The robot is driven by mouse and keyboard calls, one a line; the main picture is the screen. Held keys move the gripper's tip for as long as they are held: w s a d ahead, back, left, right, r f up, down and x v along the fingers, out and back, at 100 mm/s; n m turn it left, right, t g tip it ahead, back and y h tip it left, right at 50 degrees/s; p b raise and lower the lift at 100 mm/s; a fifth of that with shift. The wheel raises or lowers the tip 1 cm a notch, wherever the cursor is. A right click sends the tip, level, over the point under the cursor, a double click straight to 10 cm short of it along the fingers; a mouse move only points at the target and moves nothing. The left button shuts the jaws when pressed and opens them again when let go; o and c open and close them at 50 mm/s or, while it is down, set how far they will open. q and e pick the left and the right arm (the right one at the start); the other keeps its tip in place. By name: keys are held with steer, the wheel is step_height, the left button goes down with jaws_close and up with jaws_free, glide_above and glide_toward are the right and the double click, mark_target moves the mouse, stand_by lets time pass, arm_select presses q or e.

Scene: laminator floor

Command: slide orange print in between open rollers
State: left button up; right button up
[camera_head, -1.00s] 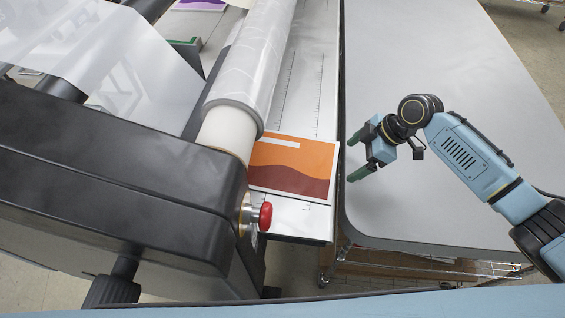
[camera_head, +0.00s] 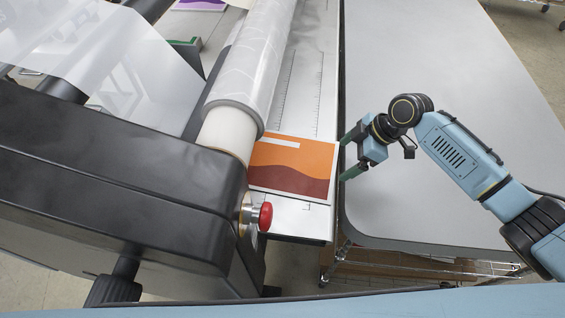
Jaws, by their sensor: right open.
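The orange print (camera_head: 292,165), orange over dark red with a white strip near its top, lies flat on the laminator's feed table (camera_head: 312,100). Its left edge is beside or under the film roll (camera_head: 250,75); the rollers' gap is hidden from this view. My right gripper (camera_head: 347,157) is open and empty at the print's right edge, its green fingertips pointing left over the feed table's edge. I cannot tell whether the fingers straddle the print. My left gripper is out of view.
A red knob (camera_head: 265,216) sticks out from the black laminator housing (camera_head: 120,180) close to the print's lower left corner. A grey table (camera_head: 430,60) to the right has a clear top. A purple print (camera_head: 200,4) and a green-edged one (camera_head: 185,42) lie beyond the roll.

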mark_target(336, 161)
steer(key=shift+f+b, duration=0.85)
steer(key=shift+f, duration=0.7)
steer(key=shift+d, duration=0.3)
stand_by(0.8)
steer(key=shift+w+d+b, duration=0.15)
steer(key=shift+w+b, duration=0.35)
steer(key=shift+w, duration=0.2)
steer(key=shift+w+d+b, duration=0.1)
steer(key=shift+w+b, duration=0.4)
steer(key=shift+w, duration=0.2)
steer(key=shift+a, duration=0.25)
steer(key=shift+a, duration=0.25)
